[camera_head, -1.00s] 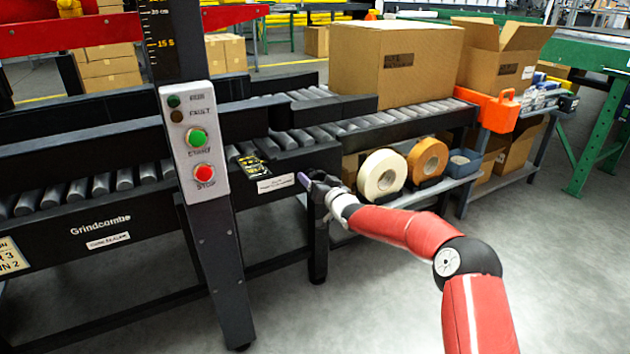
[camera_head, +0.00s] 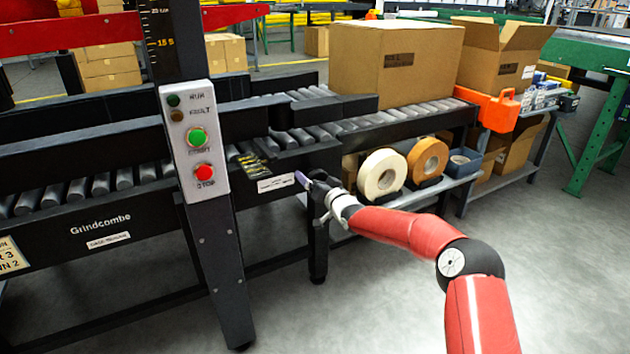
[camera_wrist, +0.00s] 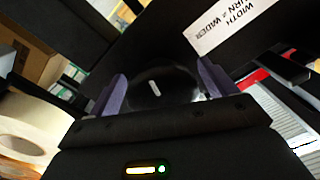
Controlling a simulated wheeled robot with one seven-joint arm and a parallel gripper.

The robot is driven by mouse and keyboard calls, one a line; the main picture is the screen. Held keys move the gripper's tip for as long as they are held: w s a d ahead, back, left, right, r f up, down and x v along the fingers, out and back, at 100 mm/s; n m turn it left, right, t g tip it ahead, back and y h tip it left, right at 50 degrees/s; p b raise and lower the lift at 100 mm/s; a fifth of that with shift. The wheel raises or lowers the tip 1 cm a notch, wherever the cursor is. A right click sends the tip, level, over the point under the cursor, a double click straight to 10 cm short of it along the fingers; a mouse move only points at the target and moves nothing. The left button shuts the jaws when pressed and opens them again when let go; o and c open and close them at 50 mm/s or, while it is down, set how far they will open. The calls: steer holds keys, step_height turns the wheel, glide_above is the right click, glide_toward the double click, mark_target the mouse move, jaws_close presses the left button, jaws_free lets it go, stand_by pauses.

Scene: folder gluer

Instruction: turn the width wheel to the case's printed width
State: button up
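The width wheel (camera_wrist: 158,88) shows in the wrist view as a dark round disc with a short white mark. A white label (camera_wrist: 232,28) by it reads "WIDTH" and, partly cut, "TURN = WIDER". My gripper (camera_wrist: 161,74) has its two purple fingers spread, one on each side of the wheel; I cannot tell whether they touch it. In the head view my gripper (camera_head: 304,180) is at the conveyor's front side, near the label (camera_head: 277,183), and the wheel is hidden. The large closed case (camera_head: 395,60) stands on the rollers; its print is too small to read.
A post carries a control panel (camera_head: 194,140) with green and red buttons, and a yellow scale (camera_head: 165,42) above. The front floor is clear.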

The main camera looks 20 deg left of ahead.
steer(key=shift+d+r, duration=0.1)
steer(key=shift+r, duration=0.05)
steer(key=v, duration=0.7)
steer(key=shift+s+d, duration=0.2)
steer(key=shift+s, duration=0.05)
steer(key=shift+d, duration=0.1)
